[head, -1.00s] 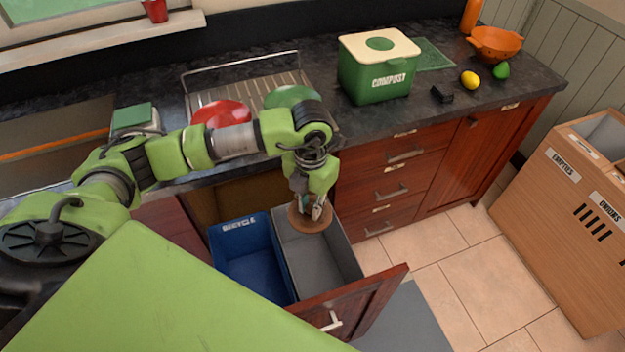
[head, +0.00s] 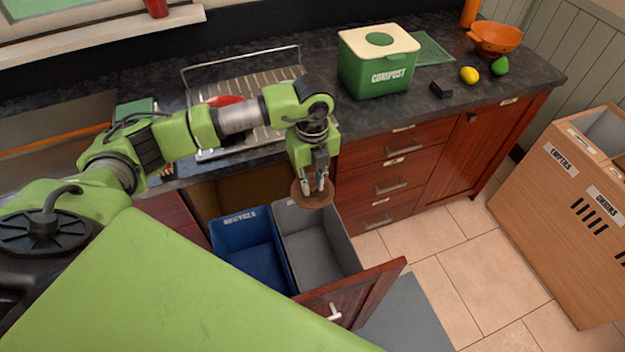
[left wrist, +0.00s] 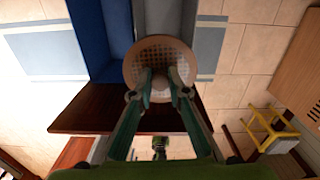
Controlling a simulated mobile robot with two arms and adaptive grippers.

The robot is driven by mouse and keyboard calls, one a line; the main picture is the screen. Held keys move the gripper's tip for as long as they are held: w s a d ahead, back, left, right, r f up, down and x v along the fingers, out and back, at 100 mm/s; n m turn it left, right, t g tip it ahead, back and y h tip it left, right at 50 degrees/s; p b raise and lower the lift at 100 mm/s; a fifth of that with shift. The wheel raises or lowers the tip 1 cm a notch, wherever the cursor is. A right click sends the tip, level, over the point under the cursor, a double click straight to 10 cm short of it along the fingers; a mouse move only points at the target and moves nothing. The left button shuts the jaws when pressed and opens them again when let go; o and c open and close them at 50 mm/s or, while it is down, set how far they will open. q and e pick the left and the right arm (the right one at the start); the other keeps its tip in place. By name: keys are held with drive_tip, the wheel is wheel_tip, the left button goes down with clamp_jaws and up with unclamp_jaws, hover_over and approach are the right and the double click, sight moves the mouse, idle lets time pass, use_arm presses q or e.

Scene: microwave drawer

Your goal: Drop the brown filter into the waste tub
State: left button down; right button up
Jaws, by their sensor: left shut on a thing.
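My left gripper (head: 318,186) is shut on the brown filter (head: 313,201), a round, shallow brown piece. It holds the filter above the back part of the grey tub in the open drawer. In the left wrist view the filter (left wrist: 160,58) shows a perforated face between the fingertips (left wrist: 160,82). The grey tub (head: 322,250) stands to the right of the blue tub (head: 248,250), which is marked as recycle. The grey tub looks empty where it shows; its label is not readable. My right gripper is not in view.
The drawer's wooden front (head: 352,295) stands pulled out over the tiled floor. A green compost bin (head: 378,72) with a cream lid stands on the dark counter (head: 480,85). A dish rack (head: 240,140) is behind my arm. A wooden cabinet (head: 570,210) stands at the right.

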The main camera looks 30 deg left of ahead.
sight(313, 192)
use_arm(q)
wheel_tip(313, 192, down, 5)
drive_tip(key=b, duration=0.2)
drive_tip(key=shift+b, duration=0.35)
drive_tip(key=c, duration=1.9)
unclamp_jaws()
drive_tip(key=shift+r, duration=0.15)
wheel_tip(313, 192, up, 12)
drive_tip(key=shift+f, duration=0.1)
